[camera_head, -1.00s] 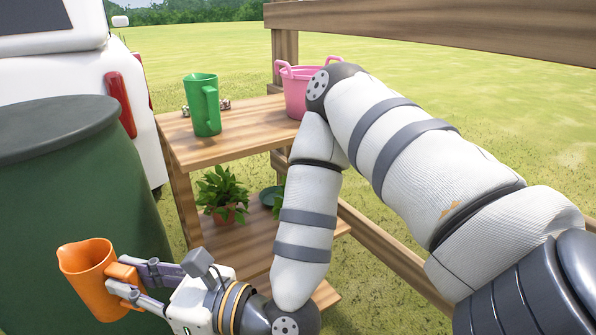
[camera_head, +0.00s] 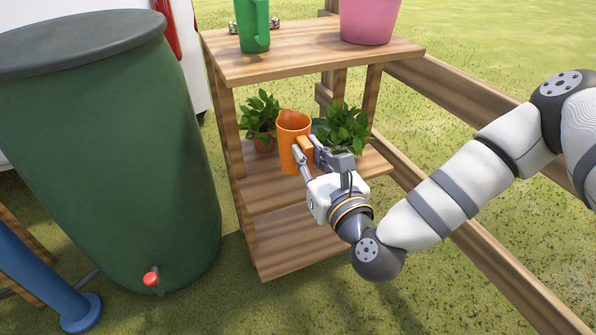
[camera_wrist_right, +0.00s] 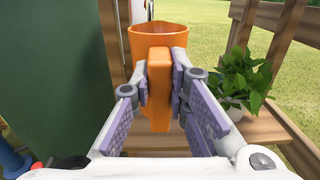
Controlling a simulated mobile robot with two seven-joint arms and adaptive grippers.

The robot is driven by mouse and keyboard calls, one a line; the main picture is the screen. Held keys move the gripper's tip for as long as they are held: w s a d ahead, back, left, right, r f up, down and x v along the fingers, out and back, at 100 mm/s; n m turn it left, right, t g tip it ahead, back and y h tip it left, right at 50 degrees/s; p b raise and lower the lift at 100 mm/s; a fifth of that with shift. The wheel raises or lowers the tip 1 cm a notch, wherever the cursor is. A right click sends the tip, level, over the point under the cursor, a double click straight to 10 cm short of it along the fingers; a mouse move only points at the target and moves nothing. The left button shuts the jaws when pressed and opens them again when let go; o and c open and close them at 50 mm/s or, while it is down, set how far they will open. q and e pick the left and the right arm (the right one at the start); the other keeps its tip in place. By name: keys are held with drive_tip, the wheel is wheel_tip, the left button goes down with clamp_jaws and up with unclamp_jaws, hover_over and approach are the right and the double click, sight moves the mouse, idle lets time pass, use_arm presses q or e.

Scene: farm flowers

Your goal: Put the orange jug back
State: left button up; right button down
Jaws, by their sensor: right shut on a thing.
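The orange jug (camera_head: 292,138) is upright in the head view, at the middle shelf (camera_head: 272,190) of the wooden stand, between two potted plants. My right gripper (camera_head: 303,155) is shut on the jug's handle. The jug also shows in the right wrist view (camera_wrist_right: 158,40), with its handle between the finger pads (camera_wrist_right: 160,88). I cannot tell whether the jug's base touches the shelf. My left gripper is not in view.
A leafy plant (camera_head: 259,114) stands left of the jug and another plant (camera_head: 345,127) right of it. The top shelf (camera_head: 310,58) holds a green jug (camera_head: 253,25) and a pink bucket (camera_head: 368,20). A green barrel (camera_head: 110,150) stands at left.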

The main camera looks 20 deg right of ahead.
drive_tip(key=w, duration=0.1)
drive_tip(key=w+f, duration=0.1)
drive_tip(key=w, duration=0.1)
drive_tip(key=w+f+b, duration=0.1)
drive_tip(key=shift+w+d+f, duration=0.15)
drive_tip(key=shift+d, duration=0.05)
drive_tip(key=w+f+b, duration=0.1)
drive_tip(key=f, duration=0.2)
drive_tip(key=w+f+b, duration=0.1)
drive_tip(key=w+f, duration=0.1)
drive_tip(key=f, duration=0.1)
drive_tip(key=w+f+b, duration=0.2)
drive_tip(key=f, duration=0.1)
drive_tip(key=shift+w+d+f, duration=0.1)
drive_tip(key=shift+w+d, duration=0.15)
drive_tip(key=shift+d, duration=0.1)
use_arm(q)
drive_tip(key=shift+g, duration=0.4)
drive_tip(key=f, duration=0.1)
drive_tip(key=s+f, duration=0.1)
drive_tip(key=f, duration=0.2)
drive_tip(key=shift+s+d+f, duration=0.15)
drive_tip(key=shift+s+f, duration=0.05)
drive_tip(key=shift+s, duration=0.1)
use_arm(e)
drive_tip(key=c, duration=2)
unclamp_jaws()
drive_tip(key=o, duration=0.4)
drive_tip(key=shift+o, duration=0.2)
